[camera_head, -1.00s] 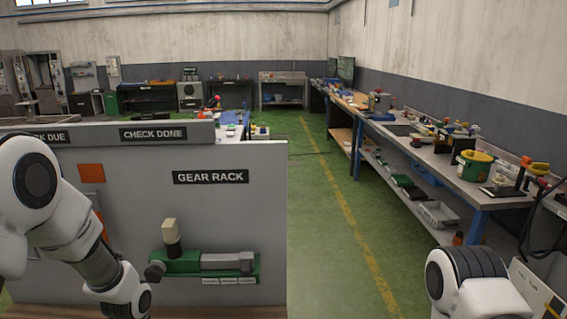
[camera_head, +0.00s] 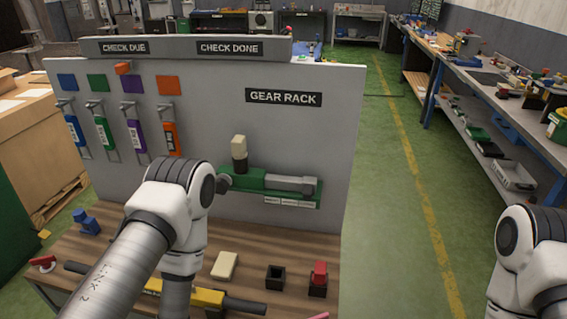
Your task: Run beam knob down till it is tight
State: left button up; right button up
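I cannot single out a beam knob for sure. A long black bar with a yellow middle (camera_head: 207,297) lies across the wooden bench, partly hidden behind my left arm. A small red piece (camera_head: 42,263) lies near the bar's left end, and a blue piece (camera_head: 87,221) stands behind it. A red-topped piece (camera_head: 319,273) sits in a black holder at the right. My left arm reaches over the bench with its forearm pointing down, its gripper below the picture. My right arm is at the right edge, its gripper out of view.
A grey panel (camera_head: 330,140) stands behind the bench (camera_head: 120,250), with a green gear rack unit (camera_head: 250,180) and colored tags on hooks (camera_head: 100,133). A cream block (camera_head: 225,266) and an empty black holder (camera_head: 275,278) lie on the bench. Green floor is free at right.

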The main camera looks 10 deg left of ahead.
aim_at(223, 181)
jog(key=u, duration=0.85)
